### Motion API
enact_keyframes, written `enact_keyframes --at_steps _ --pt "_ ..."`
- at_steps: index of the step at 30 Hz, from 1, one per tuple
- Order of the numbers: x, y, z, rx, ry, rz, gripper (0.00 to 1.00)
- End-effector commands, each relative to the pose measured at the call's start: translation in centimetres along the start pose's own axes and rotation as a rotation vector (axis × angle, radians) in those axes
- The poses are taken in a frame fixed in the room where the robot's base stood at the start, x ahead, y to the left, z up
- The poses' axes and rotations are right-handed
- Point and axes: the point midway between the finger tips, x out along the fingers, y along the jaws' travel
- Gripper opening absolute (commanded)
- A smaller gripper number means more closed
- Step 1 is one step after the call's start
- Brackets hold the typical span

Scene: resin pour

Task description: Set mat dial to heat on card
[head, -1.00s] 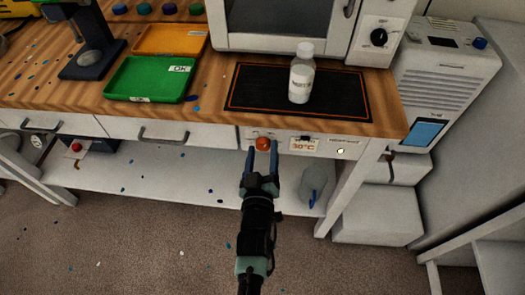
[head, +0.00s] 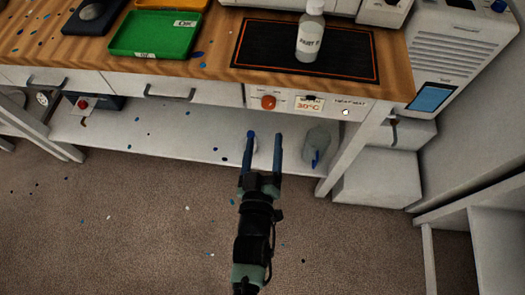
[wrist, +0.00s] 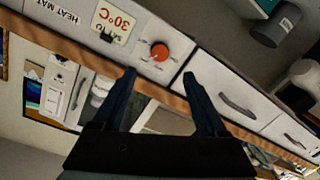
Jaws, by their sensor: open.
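The mat dial is an orange-red knob (head: 268,102) on the white front panel under the bench top. It also shows in the wrist view (wrist: 159,51), with tick marks around it; its pointer setting is too small to tell. The card (head: 309,104) beside it reads 30°C; in the wrist view (wrist: 113,20) it also reads "SET TO". The black heat mat (head: 355,58) lies on the bench above, with a white bottle (head: 310,35) on it. My gripper (head: 264,136) is open and empty, below and apart from the dial in the head view.
A green tray (head: 150,52) stands on the bench at left. Drawers (head: 190,92) line the front left of the dial. A lower shelf (head: 170,140) holds a grey jug (head: 317,143). A white table leg (head: 345,160) stands to the right.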

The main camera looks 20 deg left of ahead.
Motion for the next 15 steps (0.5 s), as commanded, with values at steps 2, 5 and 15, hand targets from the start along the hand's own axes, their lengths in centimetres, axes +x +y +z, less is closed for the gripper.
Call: enact_keyframes --at_steps 2,5,15 --pt "-1.2 0.0 0.0 0.0 -0.001 0.001 0.75" --pt "-2.1 0.1 0.0 0.0 -0.001 0.001 0.75" --pt "-2.8 0.1 0.0 -0.001 0.0 0.002 0.75"
